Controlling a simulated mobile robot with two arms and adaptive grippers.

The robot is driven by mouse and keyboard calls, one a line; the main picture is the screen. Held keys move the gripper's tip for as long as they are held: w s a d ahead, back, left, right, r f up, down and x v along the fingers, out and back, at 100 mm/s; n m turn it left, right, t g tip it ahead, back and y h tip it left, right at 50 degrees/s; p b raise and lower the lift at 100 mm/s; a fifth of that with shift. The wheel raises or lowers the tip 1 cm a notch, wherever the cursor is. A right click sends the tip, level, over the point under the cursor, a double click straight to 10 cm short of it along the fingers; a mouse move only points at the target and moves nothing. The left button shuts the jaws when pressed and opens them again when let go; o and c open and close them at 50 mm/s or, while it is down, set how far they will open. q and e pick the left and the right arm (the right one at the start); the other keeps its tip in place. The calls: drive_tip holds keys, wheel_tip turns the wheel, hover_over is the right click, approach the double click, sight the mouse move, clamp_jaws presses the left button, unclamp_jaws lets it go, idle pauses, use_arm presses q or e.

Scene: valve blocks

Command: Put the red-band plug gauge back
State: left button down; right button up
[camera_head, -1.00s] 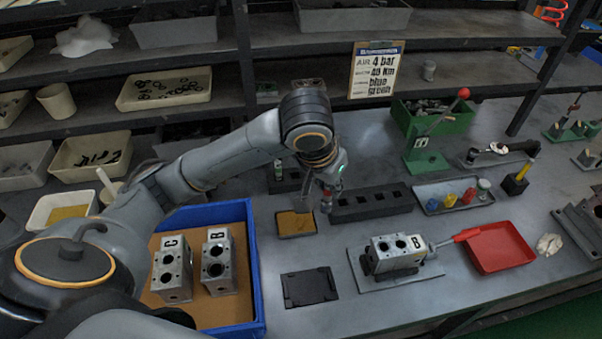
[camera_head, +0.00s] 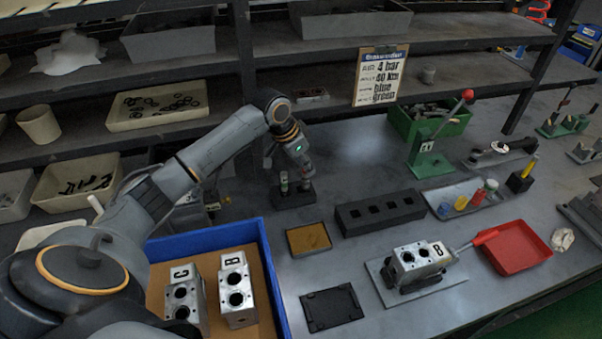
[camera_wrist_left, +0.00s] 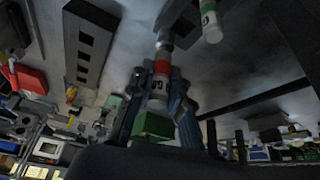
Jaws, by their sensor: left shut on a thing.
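The red-band plug gauge (camera_wrist_left: 161,72) is between the fingers of my left gripper (camera_wrist_left: 158,100) in the left wrist view. My left gripper (camera_head: 304,178) is shut on it, over the right part of a small black stand (camera_head: 292,198) in the head view. A green-band gauge (camera_head: 284,182) stands upright in the left part of that stand; it also shows in the left wrist view (camera_wrist_left: 210,22). The red-band gauge's lower end is close to the stand, but I cannot tell whether it is in a hole. My right gripper is not in view.
A long black block with square holes (camera_head: 345,222) and a tan-pad tray (camera_head: 308,240) lie in front. A blue bin (camera_head: 270,262) holds valve blocks (camera_head: 237,290). Another block (camera_head: 418,258) sits on a plate. A green press (camera_head: 425,150) stands to the right.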

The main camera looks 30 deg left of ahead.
use_arm(q)
drive_tip(key=shift+w+a+f+p, duration=0.25)
drive_tip(key=shift+a+f, duration=0.1)
drive_tip(key=shift+f, duration=0.65)
drive_tip(key=shift+w+a+f+p, duration=0.25)
drive_tip(key=shift+a+f, duration=0.1)
drive_tip(key=shift+f, duration=0.7)
drive_tip(key=shift+w+a+f+p, duration=0.15)
drive_tip(key=shift+w+a+f, duration=0.15)
drive_tip(key=shift+f, duration=0.7)
drive_tip(key=shift+s+f, duration=0.1)
drive_tip(key=c, duration=1.3)
unclamp_jaws()
drive_tip(key=b+v, duration=0.1)
drive_tip(key=v, duration=1.1)
